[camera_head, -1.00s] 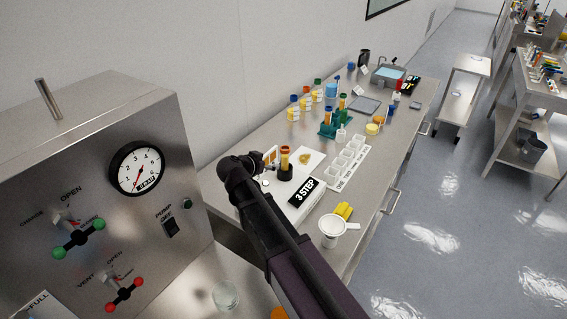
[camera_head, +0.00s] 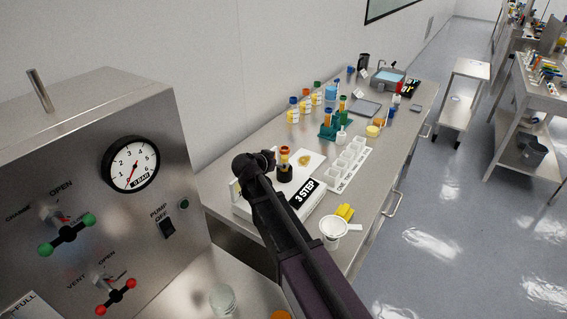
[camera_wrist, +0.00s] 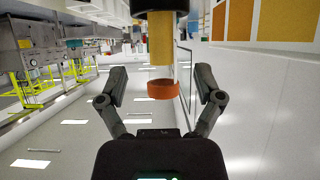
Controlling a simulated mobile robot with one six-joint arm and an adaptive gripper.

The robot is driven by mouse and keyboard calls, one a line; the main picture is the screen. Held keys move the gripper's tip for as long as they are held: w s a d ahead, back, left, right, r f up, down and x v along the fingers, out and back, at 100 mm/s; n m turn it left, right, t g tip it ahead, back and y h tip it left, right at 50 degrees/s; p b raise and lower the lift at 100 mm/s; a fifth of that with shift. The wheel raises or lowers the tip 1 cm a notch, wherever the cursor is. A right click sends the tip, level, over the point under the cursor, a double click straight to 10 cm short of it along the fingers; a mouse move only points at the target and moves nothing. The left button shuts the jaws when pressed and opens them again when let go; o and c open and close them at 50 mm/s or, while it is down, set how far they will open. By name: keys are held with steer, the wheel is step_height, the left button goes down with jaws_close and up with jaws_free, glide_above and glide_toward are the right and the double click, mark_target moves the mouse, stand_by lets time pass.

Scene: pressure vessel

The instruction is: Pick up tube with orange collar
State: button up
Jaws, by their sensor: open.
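The tube with the orange collar (camera_head: 284,154) stands upright in a round black holder (camera_head: 284,173) on the bench. In the wrist view, which looks upside down, its yellow body (camera_wrist: 160,45) hangs from the black holder (camera_wrist: 160,5), with the orange collar (camera_wrist: 163,90) below. My gripper (camera_wrist: 161,74) is open, one finger on each side of the collar, with a gap on both sides. How far the tube reaches in between the fingers is hard to tell. In the head view my gripper (camera_head: 268,157) is just left of the tube, partly hidden by my wrist.
A white "3 STEP" box (camera_head: 303,193) lies in front of the holder. A row of white cups (camera_head: 352,160), a green rack (camera_head: 328,131) and yellow-labelled bottles (camera_head: 293,115) stand farther back. A steel gauge panel (camera_head: 95,190) is at the left.

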mark_target(282, 161)
steer(key=b+x, duration=0.1)
steer(key=x, duration=0.2)
steer(key=shift+w+f+b, duration=0.25)
steer(key=shift+b, duration=0.15)
steer(key=shift+x, duration=0.75)
steer(key=shift+d+r, duration=0.1)
steer(key=shift+r, duration=0.05)
steer(key=c, duration=1.2)
